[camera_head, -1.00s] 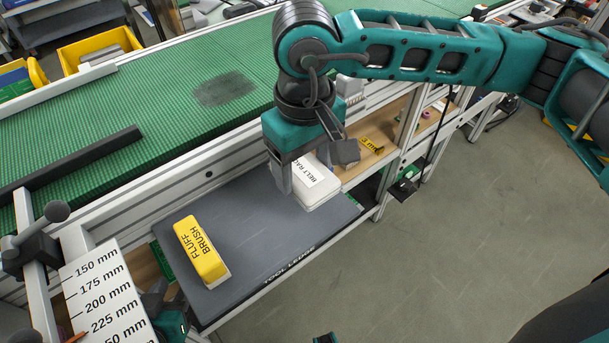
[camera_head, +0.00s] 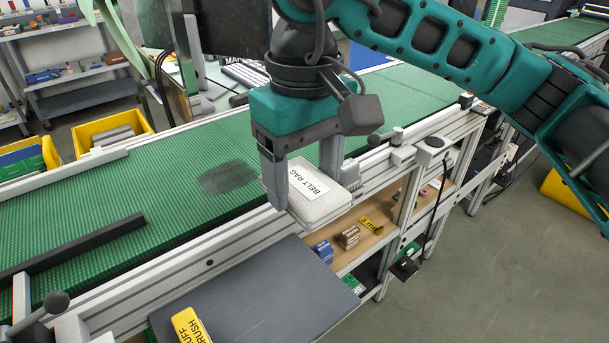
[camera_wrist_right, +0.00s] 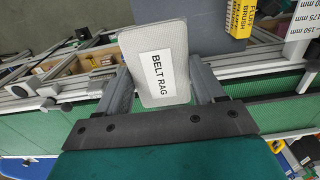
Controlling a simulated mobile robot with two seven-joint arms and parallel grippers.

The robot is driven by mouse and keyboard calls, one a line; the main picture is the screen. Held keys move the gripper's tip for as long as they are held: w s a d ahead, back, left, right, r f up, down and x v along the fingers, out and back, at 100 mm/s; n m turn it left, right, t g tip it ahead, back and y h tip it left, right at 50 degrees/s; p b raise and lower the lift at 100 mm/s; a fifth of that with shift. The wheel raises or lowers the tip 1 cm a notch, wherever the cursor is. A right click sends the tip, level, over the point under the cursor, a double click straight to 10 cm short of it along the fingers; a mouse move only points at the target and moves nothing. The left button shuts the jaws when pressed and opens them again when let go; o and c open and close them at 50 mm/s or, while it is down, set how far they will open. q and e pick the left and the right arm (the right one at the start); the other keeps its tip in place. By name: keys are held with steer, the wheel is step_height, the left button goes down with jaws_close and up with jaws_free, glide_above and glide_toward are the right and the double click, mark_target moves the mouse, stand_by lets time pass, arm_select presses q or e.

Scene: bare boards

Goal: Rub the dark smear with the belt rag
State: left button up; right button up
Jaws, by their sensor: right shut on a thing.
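The belt rag (camera_head: 318,192) is a white pad with a BELT RAG label. My right gripper (camera_head: 305,190) is shut on it and holds it in the air by the near edge of the belt, to the right of the smear. In the right wrist view the rag (camera_wrist_right: 157,88) sits between the two fingers of the gripper (camera_wrist_right: 161,85). The dark smear (camera_head: 228,177) is a grey patch on the green belt (camera_head: 100,190), with nothing covering it. My left gripper is not in view in the head camera now.
The yellow fluff brush (camera_head: 190,326) lies on the dark tool ledge (camera_head: 260,290) below the belt. A dark bar (camera_head: 75,248) lies across the belt at left. Yellow bins (camera_head: 110,130) stand beyond the belt. A knob (camera_head: 375,141) stands on the right-hand rail.

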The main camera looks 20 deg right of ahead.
steer(key=o, duration=0.4)
steer(key=c, duration=0.3)
steer(key=w+d+f+m, duration=0.1)
steer(key=d+f, duration=0.1)
steer(key=f, duration=0.2)
steer(key=w+d+f+m, duration=0.1)
steer(key=w+d+f, duration=0.1)
steer(key=f, duration=0.3)
steer(key=w+d+f+m, duration=0.1)
steer(key=w+d+f, duration=0.1)
steer(key=d+f, duration=0.2)
steer(key=shift+d+f+m, duration=0.25)
steer(key=shift+f+m, duration=0.15)
steer(key=shift+f, duration=0.25)
